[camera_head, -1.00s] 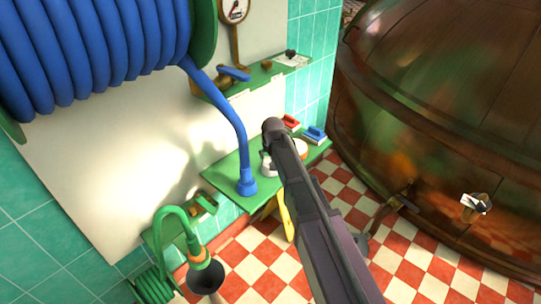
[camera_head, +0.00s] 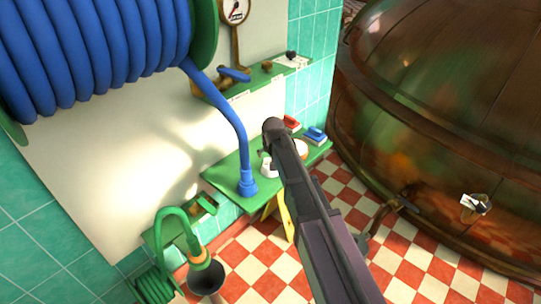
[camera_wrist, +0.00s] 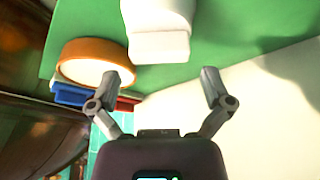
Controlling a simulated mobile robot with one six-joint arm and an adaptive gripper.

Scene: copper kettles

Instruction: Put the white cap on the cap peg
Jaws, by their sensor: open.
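A white object, likely the white cap (camera_wrist: 158,32), stands on the green shelf (camera_wrist: 225,25) in the wrist view. It also shows in the head view (camera_head: 267,170), partly behind my arm. My gripper (camera_wrist: 160,82) is open and empty. The white object is just beyond the fingertips and between their lines, apart from both fingers. In the head view the gripper is mostly hidden by my arm. I cannot make out the cap peg with certainty.
A round orange-rimmed white thing (camera_wrist: 95,62) sits beside the white object, near one finger. A blue block (camera_head: 314,136) and a red block (camera_head: 291,123) lie at the shelf's far end. A blue hose nozzle (camera_head: 247,185) stands on the shelf. A copper kettle (camera_head: 440,120) is at right.

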